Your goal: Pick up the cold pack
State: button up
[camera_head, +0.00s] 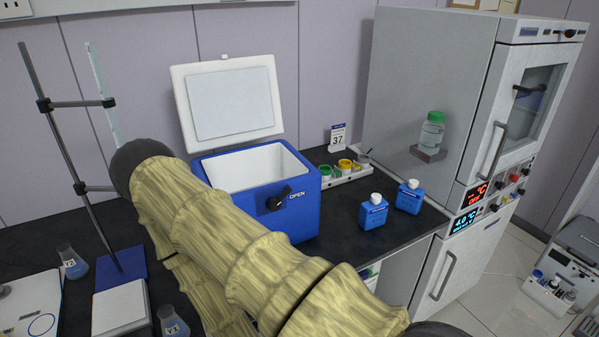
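Two small blue bottle-shaped packs with white caps stand upright on the black counter to the right of the cooler; they look like cold packs, but their labels are too small to read. The nearer pack (374,212) is close to the counter's front edge. The other pack (409,197) stands apart from it, a little to the right. My arm, in a yellowish sleeve, crosses the lower middle of the view and hides part of the counter. My gripper is not in view.
A blue cooler box (309,214) stands with its white lid (232,103) open. Behind the packs is a rack (344,175) of colourful-capped containers. A tall cabinet (426,92) stands at right. A lab stand (85,190) and flasks (72,263) are at left.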

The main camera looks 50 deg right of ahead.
aim_at(373, 212)
jog(key=u, duration=1.95)
jog(key=k, duration=3)
jog(key=z, duration=0.45)
